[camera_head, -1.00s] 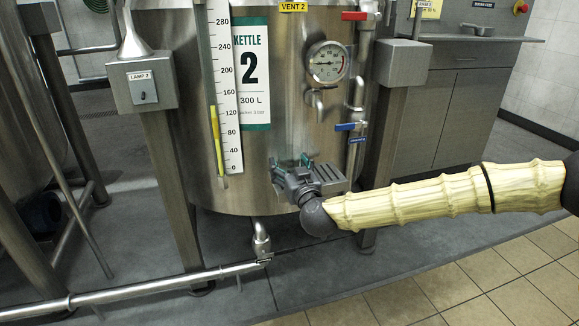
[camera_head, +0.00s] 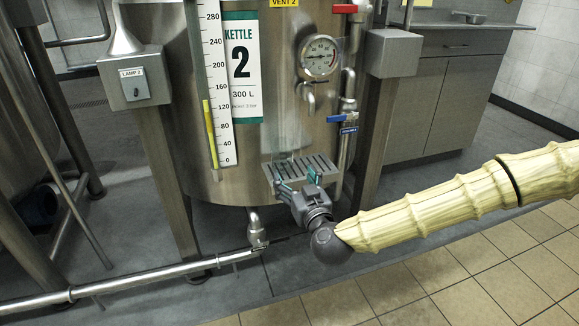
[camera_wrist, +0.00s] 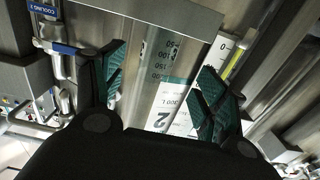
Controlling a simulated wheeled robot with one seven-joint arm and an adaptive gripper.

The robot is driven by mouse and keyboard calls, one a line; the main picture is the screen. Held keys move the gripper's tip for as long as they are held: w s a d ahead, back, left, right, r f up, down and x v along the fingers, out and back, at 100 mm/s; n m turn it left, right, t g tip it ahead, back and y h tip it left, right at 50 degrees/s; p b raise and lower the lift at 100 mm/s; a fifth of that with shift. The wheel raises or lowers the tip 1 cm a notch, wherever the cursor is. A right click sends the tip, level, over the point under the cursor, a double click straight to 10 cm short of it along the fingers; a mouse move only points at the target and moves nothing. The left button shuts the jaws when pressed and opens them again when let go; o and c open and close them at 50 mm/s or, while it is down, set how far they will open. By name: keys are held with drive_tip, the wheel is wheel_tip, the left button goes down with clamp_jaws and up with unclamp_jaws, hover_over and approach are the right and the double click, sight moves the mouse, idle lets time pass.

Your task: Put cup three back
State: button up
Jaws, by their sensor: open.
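My gripper (camera_head: 300,183) is open just in front of the slotted grey shelf (camera_head: 302,168) on kettle 2 (camera_head: 240,180). Its teal fingertips also show in the wrist view (camera_wrist: 160,88), spread apart. Between them in the picture is what looks like a clear cup (camera_wrist: 158,62) with marks near 50, 100 and 150, against the shelf (camera_wrist: 150,18). That view is upside down, so the cup appears to stand upright on the shelf. In the head view the cup is barely discernible. No number three is readable on it.
A dial gauge (camera_head: 319,55), a small tap (camera_head: 307,92) and a blue-handled valve (camera_head: 342,118) are above the shelf. A level scale (camera_head: 214,85) runs at left. Posts flank the kettle. A low pipe (camera_head: 140,278) crosses in front. Tiled floor at right is clear.

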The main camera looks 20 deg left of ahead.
drive_tip(key=shift+s+d, duration=0.4)
drive_tip(key=shift+s, duration=0.15)
drive_tip(key=s+d+f+m+g+h, duration=0.1)
drive_tip(key=s+d+f+g, duration=0.4)
drive_tip(key=f, duration=0.6)
drive_tip(key=s+d+f+g+h, duration=0.1)
drive_tip(key=s+d+f, duration=0.2)
drive_tip(key=s+f, duration=0.55)
drive_tip(key=s+d+f+m+g+h, duration=0.1)
drive_tip(key=s+d+f+g+h, duration=0.2)
drive_tip(key=f, duration=1)
drive_tip(key=s+d+f+m+g+h, duration=0.1)
drive_tip(key=s+d+f+g, duration=0.1)
drive_tip(key=s+d, duration=0.5)
drive_tip(key=s+d+f+m+g+h, duration=0.2)
drive_tip(key=s+d+f, duration=0.2)
drive_tip(key=s+d, duration=0.3)
drive_tip(key=s+d+f+m+g+h, duration=0.2)
drive_tip(key=s+d+f, duration=0.2)
drive_tip(key=s+d, duration=0.4)
drive_tip(key=d, duration=0.5)
drive_tip(key=shift+d, duration=0.25)
